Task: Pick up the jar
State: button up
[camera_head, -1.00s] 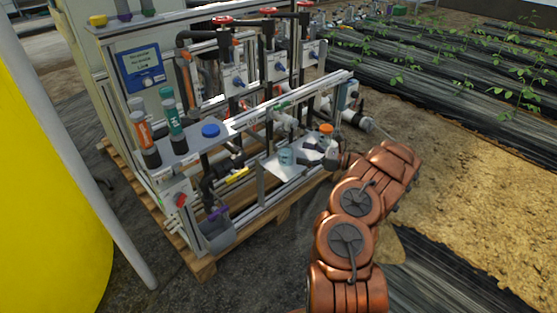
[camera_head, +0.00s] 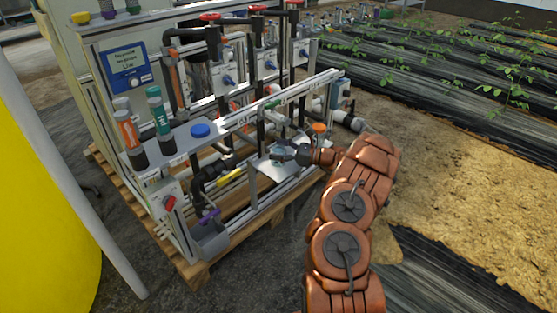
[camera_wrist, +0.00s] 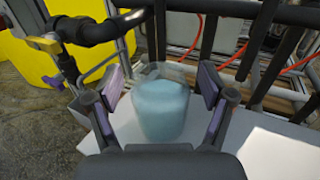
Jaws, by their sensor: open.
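The jar (camera_wrist: 162,108) is a clear container with pale blue contents. In the wrist view it stands upright on a white shelf (camera_wrist: 268,152), between the two fingers of my gripper (camera_wrist: 162,92). The gripper is open, with one finger on each side of the jar; a small gap seems to show at the sides, but I cannot tell whether either finger touches. In the head view my gripper (camera_head: 290,153) is over the small white shelf (camera_head: 268,170) on the skid, and it mostly hides the jar there.
The skid's metal rails and dark pipes (camera_wrist: 90,30) stand close behind and left of the jar. An orange-capped item (camera_head: 319,128) is near my wrist. A blue cap (camera_head: 201,130) and sensor tubes (camera_head: 158,110) are at the left. Open soil (camera_head: 450,190) lies right of my arm.

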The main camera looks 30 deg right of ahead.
jog(key=c, duration=1.4)
jog(key=shift+r, duration=0.15)
